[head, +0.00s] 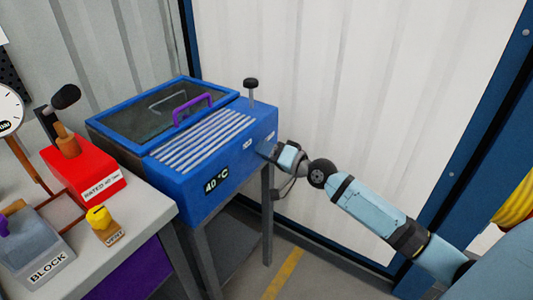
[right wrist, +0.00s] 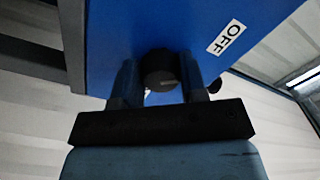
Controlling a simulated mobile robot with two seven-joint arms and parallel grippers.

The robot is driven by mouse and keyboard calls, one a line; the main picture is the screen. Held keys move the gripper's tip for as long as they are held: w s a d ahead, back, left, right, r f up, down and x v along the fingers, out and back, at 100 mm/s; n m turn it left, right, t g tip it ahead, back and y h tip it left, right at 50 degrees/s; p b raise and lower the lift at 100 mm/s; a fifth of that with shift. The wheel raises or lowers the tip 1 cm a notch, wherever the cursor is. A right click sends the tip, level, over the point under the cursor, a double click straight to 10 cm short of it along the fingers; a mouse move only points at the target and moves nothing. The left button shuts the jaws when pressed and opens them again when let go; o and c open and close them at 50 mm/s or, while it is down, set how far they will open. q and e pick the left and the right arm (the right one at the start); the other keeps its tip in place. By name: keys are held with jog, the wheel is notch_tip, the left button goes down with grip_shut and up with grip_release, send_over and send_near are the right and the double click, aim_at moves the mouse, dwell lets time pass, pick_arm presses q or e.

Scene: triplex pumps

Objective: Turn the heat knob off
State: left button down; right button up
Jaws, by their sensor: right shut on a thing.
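The heat knob (right wrist: 160,72) is a dark round knob on a blue face of the box, in the right wrist view. A white "OFF" label (right wrist: 231,38) is up and right of it. My right gripper (right wrist: 160,85) is shut on the knob, one finger on each side. In the head view my right gripper (head: 270,151) reaches the box's right side, and the knob is hidden there. My left gripper is not in view.
The box has a dark glass lid with a purple handle (head: 193,108), and a black-topped post (head: 251,88) at its back right. A grey bench (head: 150,213) at left carries a red block (head: 85,170), a grey block (head: 38,250) and a yellow-topped vent piece (head: 103,225).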

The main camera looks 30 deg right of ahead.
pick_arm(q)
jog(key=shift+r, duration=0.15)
pick_arm(e)
jog(key=shift+n, duration=1.1)
jog(key=o, duration=0.9)
jog(key=shift+d, duration=0.1)
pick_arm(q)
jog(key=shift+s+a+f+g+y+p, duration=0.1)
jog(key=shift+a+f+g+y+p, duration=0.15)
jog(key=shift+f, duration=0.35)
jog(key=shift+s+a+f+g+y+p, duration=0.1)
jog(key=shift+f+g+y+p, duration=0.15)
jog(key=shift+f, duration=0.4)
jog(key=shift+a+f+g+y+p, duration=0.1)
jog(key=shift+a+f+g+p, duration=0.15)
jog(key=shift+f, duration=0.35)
pick_arm(e)
jog(key=shift+v, duration=6.85)
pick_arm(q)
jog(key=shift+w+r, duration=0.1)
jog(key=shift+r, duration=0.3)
pick_arm(e)
jog(key=shift+f, duration=0.1)
